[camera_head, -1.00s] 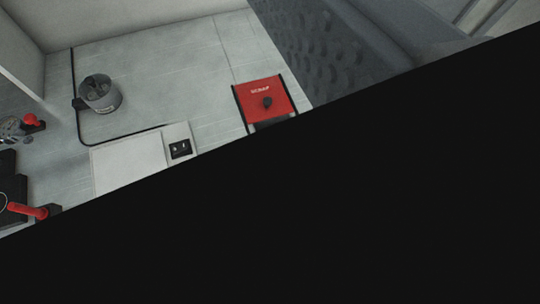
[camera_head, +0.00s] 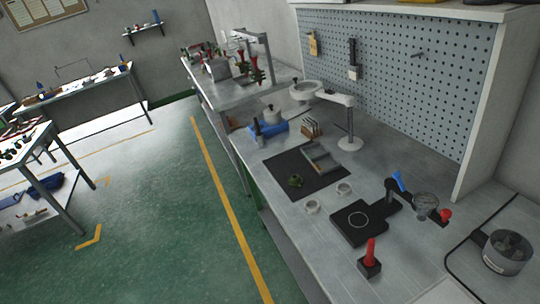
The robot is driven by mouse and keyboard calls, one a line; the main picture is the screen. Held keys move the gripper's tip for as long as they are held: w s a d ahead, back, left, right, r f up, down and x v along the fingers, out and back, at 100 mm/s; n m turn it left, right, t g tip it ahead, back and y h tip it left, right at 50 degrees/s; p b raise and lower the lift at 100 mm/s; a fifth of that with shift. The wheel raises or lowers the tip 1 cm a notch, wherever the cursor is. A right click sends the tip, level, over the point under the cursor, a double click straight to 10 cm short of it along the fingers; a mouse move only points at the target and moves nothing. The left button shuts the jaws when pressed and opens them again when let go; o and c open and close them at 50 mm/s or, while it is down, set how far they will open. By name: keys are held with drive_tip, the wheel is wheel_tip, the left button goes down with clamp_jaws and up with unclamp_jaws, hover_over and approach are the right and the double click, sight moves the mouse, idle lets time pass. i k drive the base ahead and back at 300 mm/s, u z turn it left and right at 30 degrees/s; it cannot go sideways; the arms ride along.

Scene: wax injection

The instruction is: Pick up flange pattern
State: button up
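No part of my gripper shows in the camera view. Two small pale round pieces, one nearer (camera_head: 312,206) and one farther (camera_head: 344,188), sit apart on the grey workbench (camera_head: 315,262), left of and behind a black plate device (camera_head: 352,222). A small greenish piece (camera_head: 296,180) lies on a dark mat (camera_head: 283,168) beside a grey tray (camera_head: 321,157). All are too small to tell which, if any, is the flange pattern.
A lamp-like stand (camera_head: 350,143), a blue tool (camera_head: 270,130), a clamp device with a dial (camera_head: 425,205), a red-handled block (camera_head: 370,260) and a metal pot (camera_head: 507,252) stand on the bench. A pegboard (camera_head: 400,75) rises behind. Green floor (camera_head: 165,215) lies open at left.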

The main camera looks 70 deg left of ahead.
sight(295, 180)
drive_tip(key=u, duration=1.5)
drive_tip(key=k, duration=1)
drive_tip(key=u, duration=1.1)
drive_tip(key=i, duration=2.5)
drive_tip(key=z, duration=0.85)
drive_tip(key=i, duration=0.4)
drive_tip(key=z, duration=0.35)
